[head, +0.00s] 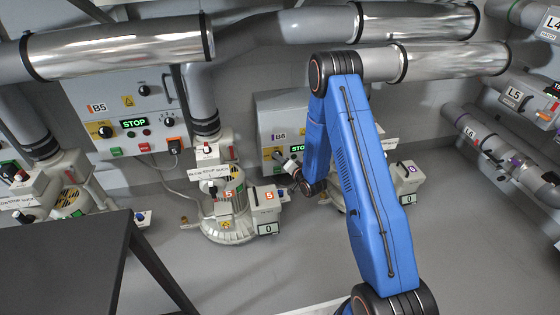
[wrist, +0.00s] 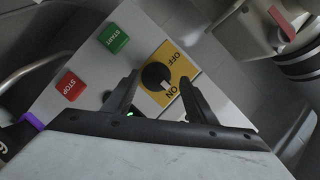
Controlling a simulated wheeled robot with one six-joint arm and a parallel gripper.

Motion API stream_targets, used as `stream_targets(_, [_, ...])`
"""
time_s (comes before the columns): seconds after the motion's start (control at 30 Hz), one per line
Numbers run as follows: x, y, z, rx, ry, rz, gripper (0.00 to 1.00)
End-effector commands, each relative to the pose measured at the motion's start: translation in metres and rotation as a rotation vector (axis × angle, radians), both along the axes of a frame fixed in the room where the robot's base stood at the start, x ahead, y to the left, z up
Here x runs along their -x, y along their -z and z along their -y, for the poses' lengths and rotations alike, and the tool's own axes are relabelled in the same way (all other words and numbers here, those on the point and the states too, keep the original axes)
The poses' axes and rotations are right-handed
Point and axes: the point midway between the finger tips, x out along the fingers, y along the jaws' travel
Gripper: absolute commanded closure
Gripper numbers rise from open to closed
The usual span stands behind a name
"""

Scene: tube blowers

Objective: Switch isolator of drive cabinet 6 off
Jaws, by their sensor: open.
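Drive cabinet B6 (head: 282,108) is a grey box on the back wall, partly hidden by my blue arm. In the wrist view its front (wrist: 75,48) appears tilted, with a yellow isolator plate (wrist: 180,66) marked OFF and ON. The black round isolator knob (wrist: 154,75) has a pale mark that appears to point toward ON. My gripper (wrist: 159,77) is open, its two black fingers on either side of the knob in the picture. I cannot tell whether they touch it. The gripper hides the lower part of the cabinet front.
Beside the isolator are a green START button (wrist: 114,38) and a red STOP button (wrist: 70,86). Cabinet B5 (head: 135,95) hangs to the left with a lit STOP display. A blower marked 5 (head: 230,210) stands below. A dark table (head: 70,245) fills the lower left; grey floor is open in front.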

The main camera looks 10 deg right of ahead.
Motion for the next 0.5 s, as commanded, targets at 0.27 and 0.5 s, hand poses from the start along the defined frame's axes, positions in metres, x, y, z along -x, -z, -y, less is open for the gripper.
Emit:
stream_targets(0.27, [0.044, -0.011, 0.015, 0.000, 0.001, -0.002, 0.48])
stream_targets(0.5, [0.089, -0.021, 0.031, 0.000, 0.001, -0.002, 0.48])
